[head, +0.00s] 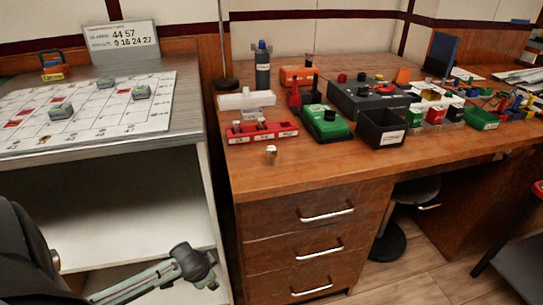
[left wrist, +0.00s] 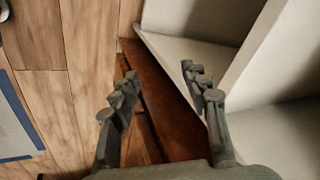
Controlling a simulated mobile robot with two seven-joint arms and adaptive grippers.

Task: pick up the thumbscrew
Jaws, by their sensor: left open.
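A small pale thumbscrew (head: 271,155) with a lighter top appears to stand upright on the wooden desk (head: 330,168), near its front left edge. It stands apart, in front of a red tray (head: 262,133) that holds similar small pieces. My left gripper (left wrist: 159,73) is open in the left wrist view, with nothing between its fingers. It points down toward the floor and the base of the furniture. In the head view my left arm is low at the bottom left, below the desk top and away from the thumbscrew. My right gripper is not in view.
A grey-topped cabinet (head: 190,110) with a marked white board (head: 90,118) stands left of the desk. A black bin (head: 382,128), a green box (head: 325,122) and a dark bottle (head: 262,68) stand behind the thumbscrew. The desk's front strip is mostly clear.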

